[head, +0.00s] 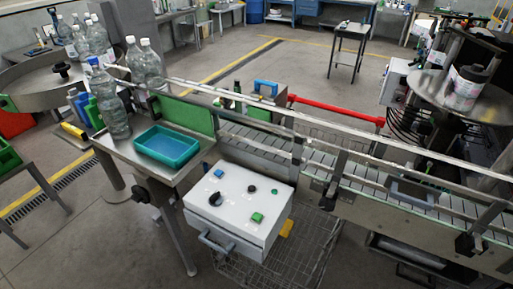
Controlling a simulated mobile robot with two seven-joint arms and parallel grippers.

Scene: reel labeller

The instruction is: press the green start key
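A white control box (235,212) stands at the front middle, in front of the conveyor. On its sloped top is a green square key (257,217) near the front right edge. A smaller dark green round button (274,191) is farther back on the right. The top also has a blue key (218,173), a black knob (215,199) and a black round button (252,188). Nothing covers the keys. Whether the green square key is pressed in cannot be told. Neither of my grippers is in view.
A conveyor (330,172) with metal rails runs behind the box to the right. A teal tray (167,146) and clear bottles (109,103) are on the left. A reel (464,88) stands on a round plate at right. The space above the box is clear.

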